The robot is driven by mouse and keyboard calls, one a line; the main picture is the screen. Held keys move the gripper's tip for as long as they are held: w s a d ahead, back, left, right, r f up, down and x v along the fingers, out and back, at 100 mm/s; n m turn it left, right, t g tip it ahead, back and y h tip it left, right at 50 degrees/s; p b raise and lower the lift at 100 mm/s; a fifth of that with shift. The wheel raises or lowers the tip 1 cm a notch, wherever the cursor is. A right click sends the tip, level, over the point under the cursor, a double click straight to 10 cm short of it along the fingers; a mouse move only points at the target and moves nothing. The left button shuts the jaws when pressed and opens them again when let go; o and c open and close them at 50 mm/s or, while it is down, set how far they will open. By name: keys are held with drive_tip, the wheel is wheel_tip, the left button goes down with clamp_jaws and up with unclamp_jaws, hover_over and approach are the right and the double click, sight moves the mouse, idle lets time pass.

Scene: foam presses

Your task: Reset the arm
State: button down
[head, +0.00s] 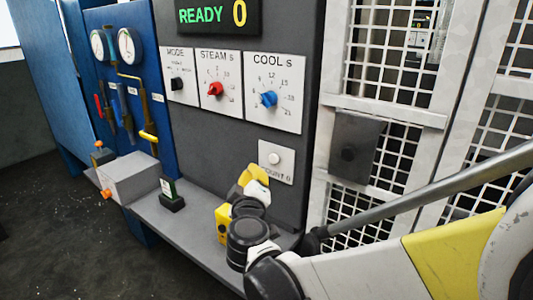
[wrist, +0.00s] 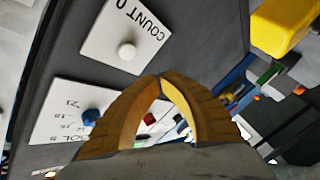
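My gripper (head: 252,175) is in front of the grey control panel (head: 285,40), just left of the COUNT plate (head: 282,150) in the head view. In the wrist view its two orange-brown fingers (wrist: 161,78) curve together and their tips appear to meet. Nothing is held between them. The panel shows through the gap between the fingers. My arm reaches in from the right of the head view, with the wrist low over the grey ledge (head: 195,222).
A yellow block (head: 222,222) stands on the ledge close to my wrist; it also shows in the wrist view (wrist: 283,25). A small dark stand (head: 171,195) and a grey box (head: 130,178) are farther left. White mesh doors (head: 385,107) are at the right. The display reads READY 0.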

drive_tip(key=shift+d, duration=0.1)
drive_tip(key=s+d+f+m+g+h, duration=0.1)
drive_tip(key=s+d+m+g+h, duration=0.15)
drive_tip(key=s+d, duration=0.45)
drive_tip(key=s+d+f+m+g+h, duration=0.1)
drive_tip(key=s+d+f+m+g, duration=0.2)
drive_tip(key=d, duration=0.8)
drive_tip(key=s+d+f+m+g+y, duration=0.1)
drive_tip(key=s+f+m+g+y, duration=0.1)
drive_tip(key=s, duration=0.6)
drive_tip(key=s+d+f+m+g+y, duration=0.1)
drive_tip(key=s+f+m+g+y, duration=0.1)
drive_tip(key=s, duration=0.6)
drive_tip(key=shift+s+f+g, duration=0.15)
drive_tip(key=shift+f+g, duration=0.2)
drive_tip(key=shift+f, duration=0.35)
